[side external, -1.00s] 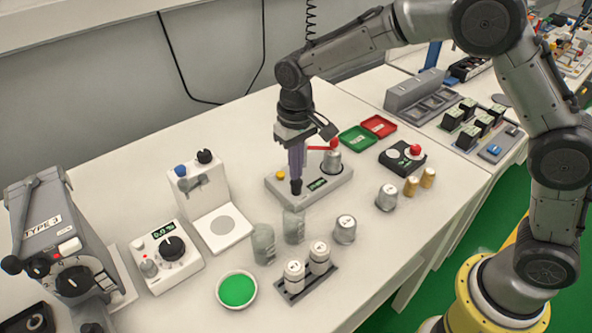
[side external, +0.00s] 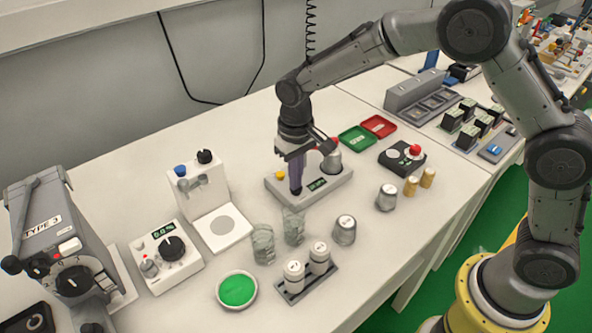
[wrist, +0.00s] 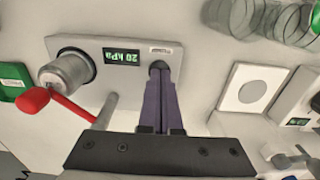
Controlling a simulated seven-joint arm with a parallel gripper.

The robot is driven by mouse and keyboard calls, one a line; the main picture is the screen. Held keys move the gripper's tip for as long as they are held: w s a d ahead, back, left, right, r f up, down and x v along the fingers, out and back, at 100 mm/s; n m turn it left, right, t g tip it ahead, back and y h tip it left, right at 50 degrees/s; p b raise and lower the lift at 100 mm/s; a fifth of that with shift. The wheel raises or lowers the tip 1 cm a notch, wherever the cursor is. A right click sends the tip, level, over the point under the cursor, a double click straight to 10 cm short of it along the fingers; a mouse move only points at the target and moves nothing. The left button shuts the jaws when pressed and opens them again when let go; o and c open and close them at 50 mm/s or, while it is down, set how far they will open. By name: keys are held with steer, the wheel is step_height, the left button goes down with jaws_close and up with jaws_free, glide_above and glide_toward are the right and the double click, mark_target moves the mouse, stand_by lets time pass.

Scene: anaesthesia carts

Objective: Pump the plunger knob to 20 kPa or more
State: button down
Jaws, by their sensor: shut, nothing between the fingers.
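The pump unit is a grey base plate (side external: 330,190) on the bench, with a small green display (wrist: 121,57) that reads 20 kPa in the wrist view. The dark plunger knob (wrist: 158,66) stands at one end of the plate and is mostly hidden by my fingers. My gripper (side external: 296,188) points straight down with its purple fingers together, empty, and its tips at the knob. They seem to press on it from above. In the wrist view my gripper (wrist: 161,128) covers the knob's near side.
Glass jars (side external: 262,244) and a white stand (side external: 222,228) are nearby. Green and red trays (side external: 357,139) lie behind.

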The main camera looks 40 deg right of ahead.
steer(key=shift+s+f, duration=0.1)
steer(key=shift+f, duration=0.1)
step_height(320, 180, up, 14)
steer(key=shift+r, duration=0.25)
stand_by(1.5)
steer(key=s+d+r+m+t, duration=0.2)
steer(key=s+d+r+t, duration=0.2)
steer(key=s+d+r, duration=0.75)
steer(key=s+d+f+n, duration=0.1)
steer(key=s+f, duration=0.3)
steer(key=s, duration=0.4)
steer(key=s+d+f+n+t, duration=0.1)
steer(key=s+f, duration=0.4)
steer(key=s, duration=0.3)
steer(key=shift+t, duration=0.3)
